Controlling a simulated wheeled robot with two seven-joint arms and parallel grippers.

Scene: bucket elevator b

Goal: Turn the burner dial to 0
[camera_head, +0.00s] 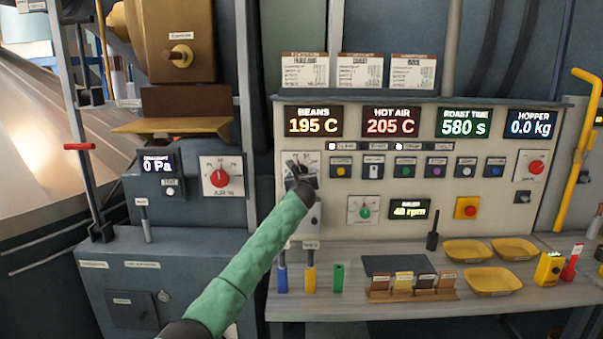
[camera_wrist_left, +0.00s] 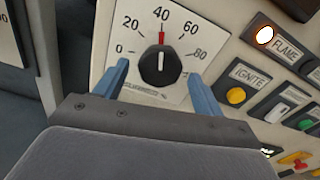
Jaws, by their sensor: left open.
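The burner dial (camera_wrist_left: 160,66) is a black knob on a white plate with a scale from 0 past 80. Its red pointer stands straight up at about 40. The 0 mark is at the lower left of the scale. My left gripper (camera_wrist_left: 158,74) is open, with one blue finger on each side of the knob and gaps visible between fingers and knob. In the head view my left gripper (camera_head: 298,172) is in front of the dial plate (camera_head: 312,160) and hides most of the knob. My right gripper is not in view.
The flame lamp (camera_wrist_left: 264,35) is lit beside the dial, above the yellow ignite button (camera_wrist_left: 236,96). The air dial (camera_head: 220,178) is to the left and a green knob (camera_head: 365,212) is below right. Yellow trays (camera_head: 466,251) and small holders stand on the bench below.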

